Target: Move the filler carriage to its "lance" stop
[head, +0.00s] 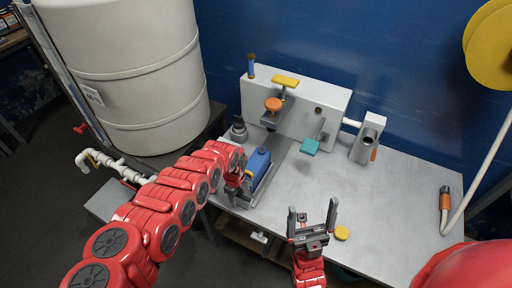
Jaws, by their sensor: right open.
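A grey carriage-like tray (267,184) stands at the left front of the metal table and bears a blue container (258,163). I cannot tell for sure that this is the filler carriage, and no "lance" label is readable. My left gripper (241,180) is at the left side of the tray and blue container. Its fingers are small and partly hidden, so contact and jaw state are unclear. My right gripper (313,218) is open and empty above the table's front edge, right of the tray.
A white panel (328,104) at the back carries a yellow handle (285,81), an orange knob (273,104) and a teal pad (310,146). A white post (366,138) stands right of it. A yellow disc (342,233) lies in front. The table's right side (410,190) is mostly clear.

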